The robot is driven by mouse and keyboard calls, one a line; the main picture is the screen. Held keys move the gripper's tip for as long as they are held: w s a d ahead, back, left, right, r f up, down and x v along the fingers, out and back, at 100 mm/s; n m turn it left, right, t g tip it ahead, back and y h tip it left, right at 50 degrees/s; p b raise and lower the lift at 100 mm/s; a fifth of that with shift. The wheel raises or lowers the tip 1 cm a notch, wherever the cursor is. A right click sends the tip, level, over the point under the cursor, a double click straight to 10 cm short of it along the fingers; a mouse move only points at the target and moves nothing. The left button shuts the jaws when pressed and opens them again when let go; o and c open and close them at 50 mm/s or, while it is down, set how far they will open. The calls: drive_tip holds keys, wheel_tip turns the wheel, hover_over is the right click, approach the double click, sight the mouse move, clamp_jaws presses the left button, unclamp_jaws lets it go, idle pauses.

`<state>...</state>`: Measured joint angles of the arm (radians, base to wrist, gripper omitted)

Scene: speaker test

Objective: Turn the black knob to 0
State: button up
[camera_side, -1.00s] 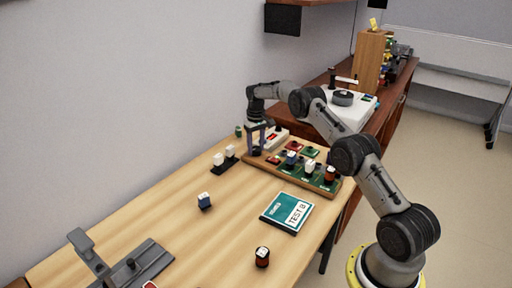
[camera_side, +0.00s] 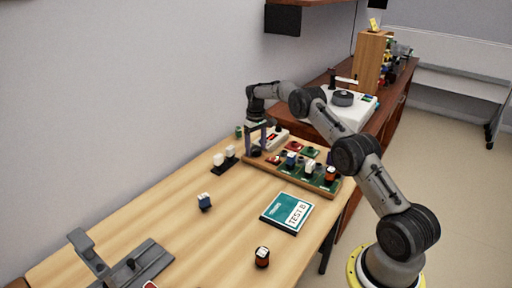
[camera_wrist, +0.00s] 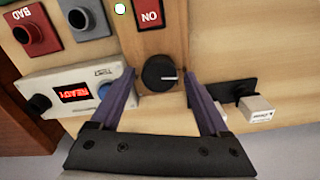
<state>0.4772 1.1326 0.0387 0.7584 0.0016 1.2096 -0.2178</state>
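The black knob (camera_wrist: 158,73) sits on the wooden board (camera_wrist: 155,42), with its white pointer line toward the right in the wrist view. In the side view the knob (camera_side: 256,152) is at the board's left end. My gripper (camera_wrist: 160,76) is open, with one purple finger on each side of the knob. Gaps show between the fingers and the knob, so it is not gripped. The gripper (camera_side: 256,138) also shows over the knob in the side view. No 0 mark is readable around the knob.
A white tester (camera_wrist: 60,88) with a lit red display stands close to the left finger. A black stand (camera_wrist: 235,90) with white blocks is close to the right finger. Red and dark sockets line the board's far side. A teal booklet (camera_side: 287,212) lies on the table.

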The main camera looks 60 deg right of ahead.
drive_tip(key=shift+s+f, duration=0.1)
drive_tip(key=shift+f, duration=0.05)
drive_tip(key=m, duration=0.7)
drive_tip(key=shift+m, duration=0.3)
wheel_tip(320, 180, up, 15)
wheel_tip(320, 180, up, 14)
drive_tip(key=r+n+t, duration=0.1)
drive_tip(key=t, duration=0.1)
hover_over(256, 149)
drive_tip(key=a, duration=0.8)
drive_tip(key=shift+s+a+r+h, duration=0.15)
drive_tip(key=shift+s+r+h, duration=0.05)
drive_tip(key=shift+s+h, duration=0.2)
